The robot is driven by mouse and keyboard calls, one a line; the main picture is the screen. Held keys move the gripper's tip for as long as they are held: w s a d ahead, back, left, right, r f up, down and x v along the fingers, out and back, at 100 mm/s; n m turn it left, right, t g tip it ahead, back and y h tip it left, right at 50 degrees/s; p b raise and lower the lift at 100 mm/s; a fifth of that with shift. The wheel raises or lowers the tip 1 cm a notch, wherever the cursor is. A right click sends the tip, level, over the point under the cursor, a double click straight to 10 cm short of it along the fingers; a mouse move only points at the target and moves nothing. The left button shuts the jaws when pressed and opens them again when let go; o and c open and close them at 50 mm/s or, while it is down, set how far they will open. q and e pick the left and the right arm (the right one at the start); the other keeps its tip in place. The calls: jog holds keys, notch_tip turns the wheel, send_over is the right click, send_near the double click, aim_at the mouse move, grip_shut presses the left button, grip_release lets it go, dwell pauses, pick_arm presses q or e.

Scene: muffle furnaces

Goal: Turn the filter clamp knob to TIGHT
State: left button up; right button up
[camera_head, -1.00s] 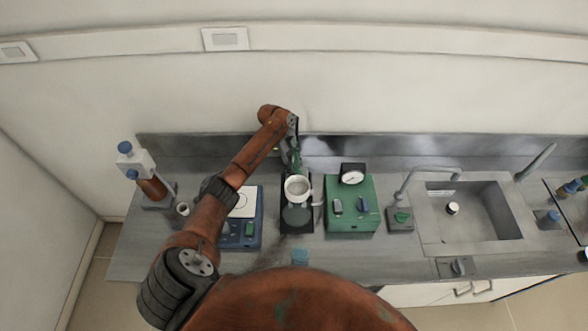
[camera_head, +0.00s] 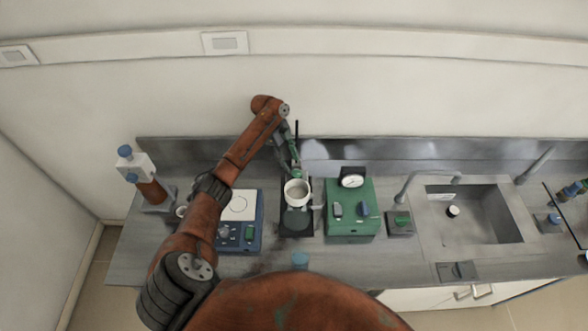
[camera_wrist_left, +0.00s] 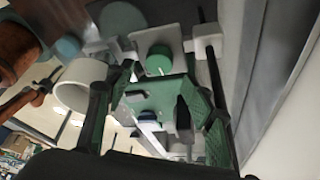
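The filter stand (camera_head: 297,222) has a dark base, a thin black rod and a white cup-shaped funnel (camera_head: 297,192). The funnel also shows at the left of the left wrist view (camera_wrist_left: 80,85). A round green knob (camera_wrist_left: 158,62), apparently the clamp knob, sits on a white block by the black rod (camera_wrist_left: 215,85); its marking is not readable. My left gripper (camera_head: 295,165) is just behind the funnel, beside the rod. In the left wrist view its fingers stand apart, with the knob showing beyond them; I cannot tell whether they touch it. My right gripper is not in view.
A blue balance (camera_head: 255,240) stands left of the filter stand, and a green box with a gauge (camera_head: 352,225) stands right. A sink (camera_head: 475,215) is further right. A bottle with a blue-topped dispenser (camera_head: 150,190) is at far left. The front counter strip is mostly clear.

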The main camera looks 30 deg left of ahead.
pick_arm(q)
jog(key=v, duration=0.6)
jog(key=shift+w, duration=0.1)
dwell(0.4)
